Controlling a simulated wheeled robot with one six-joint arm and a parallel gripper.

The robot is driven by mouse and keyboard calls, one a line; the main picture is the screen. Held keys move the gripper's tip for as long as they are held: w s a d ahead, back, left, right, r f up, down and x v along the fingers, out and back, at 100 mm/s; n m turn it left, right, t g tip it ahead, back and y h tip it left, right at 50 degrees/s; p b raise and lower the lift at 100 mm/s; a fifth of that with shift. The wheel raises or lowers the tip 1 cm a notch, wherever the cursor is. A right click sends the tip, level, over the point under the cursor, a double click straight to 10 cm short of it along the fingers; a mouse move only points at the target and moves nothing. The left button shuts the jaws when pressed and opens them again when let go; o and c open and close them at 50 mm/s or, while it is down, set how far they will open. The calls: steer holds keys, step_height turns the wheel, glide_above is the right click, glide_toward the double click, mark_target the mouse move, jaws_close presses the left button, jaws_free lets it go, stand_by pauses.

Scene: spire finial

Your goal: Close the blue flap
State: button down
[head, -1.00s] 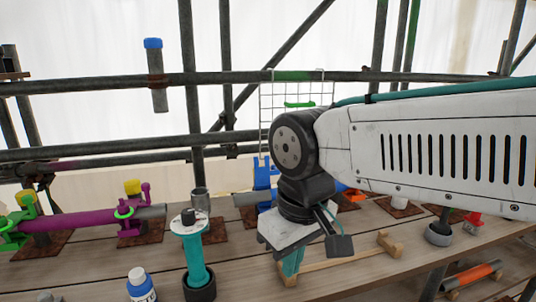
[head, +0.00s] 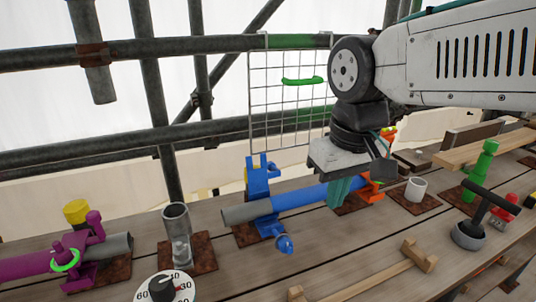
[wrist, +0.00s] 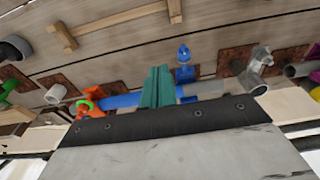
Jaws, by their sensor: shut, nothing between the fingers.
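The blue clamp (head: 258,205) sits around a blue-and-grey pipe (head: 305,195) on a rusty plate. Its blue flap (head: 258,172) stands upright, raised above the pipe. A blue swing bolt (head: 284,243) sticks out on the near side, and it also shows in the wrist view (wrist: 184,55). My gripper (head: 338,192), with teal fingers, is right of the clamp, close to the blue pipe. In the wrist view the fingers (wrist: 157,85) are together and empty, in front of the pipe. The flap is not clearly seen there.
An orange clamp (head: 370,188) holds the pipe's right end, close to my gripper. A wire grid (head: 285,95) hangs behind. A wooden rail (head: 375,278) lies in front.

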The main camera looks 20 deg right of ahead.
steer(key=w+a+r, duration=0.1)
steer(key=w+r, duration=0.1)
steer(key=w, duration=0.6)
steer(key=w+a+r, duration=0.1)
steer(key=w+r, duration=0.1)
steer(key=w, duration=0.6)
glide_above(262, 174)
steer(key=w, duration=0.5)
steer(key=f, duration=0.8)
steer(key=w+f, duration=0.1)
steer(key=f, duration=0.2)
steer(key=shift+w+d+f, duration=0.1)
steer(key=shift+d+f, duration=0.15)
steer(key=shift+f, duration=0.05)
steer(key=s, duration=0.1)
steer(key=s+r, duration=0.1)
steer(key=shift+s, duration=1)
